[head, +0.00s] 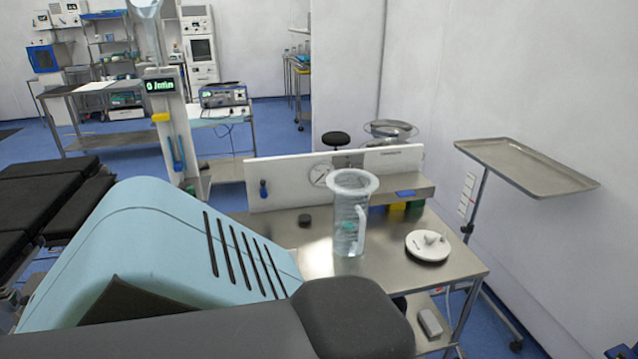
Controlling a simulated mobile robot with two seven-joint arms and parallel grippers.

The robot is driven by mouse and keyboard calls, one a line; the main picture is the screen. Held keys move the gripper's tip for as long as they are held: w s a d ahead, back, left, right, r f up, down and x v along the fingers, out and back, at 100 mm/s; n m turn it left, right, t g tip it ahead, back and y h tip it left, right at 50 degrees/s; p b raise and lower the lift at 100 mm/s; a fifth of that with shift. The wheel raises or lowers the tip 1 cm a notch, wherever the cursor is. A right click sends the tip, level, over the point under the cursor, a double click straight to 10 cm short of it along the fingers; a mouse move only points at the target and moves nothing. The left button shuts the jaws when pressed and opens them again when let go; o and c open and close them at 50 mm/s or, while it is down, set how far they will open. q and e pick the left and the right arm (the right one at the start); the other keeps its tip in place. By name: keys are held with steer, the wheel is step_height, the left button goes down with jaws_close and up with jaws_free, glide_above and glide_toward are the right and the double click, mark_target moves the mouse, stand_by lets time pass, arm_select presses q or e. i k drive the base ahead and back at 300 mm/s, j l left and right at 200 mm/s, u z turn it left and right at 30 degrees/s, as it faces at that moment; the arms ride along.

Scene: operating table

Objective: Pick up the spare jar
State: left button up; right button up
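A clear jar (348,225) with a wide pale rim and a side handle stands upright on a steel table (300,262). Its handle faces right. Something greenish shows low in or through its wall. It is the only jar standing on this table, and I take it for the spare jar. A round white lid-like piece (428,246) with a knob on top lies to its right, apart from it. Neither of my grippers is in view, and nothing is seen touching the jar.
A raised shelf with a white panel (290,178) runs behind the jar. A small dark round piece (304,220) lies left of the jar. An empty steel tray (525,168) stands on a pole at right. The table's front left is hidden.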

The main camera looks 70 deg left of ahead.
mark_target(352, 189)
steer(key=u, duration=1.9)
steer(key=i+l+u, duration=0.2)
steer(key=l, duration=0.3)
steer(key=i+l+u, duration=0.2)
steer(key=l, duration=0.3)
steer(key=i+l+u, duration=0.2)
steer(key=l, duration=0.3)
steer(key=l+u, duration=0.2)
steer(key=l, duration=0.35)
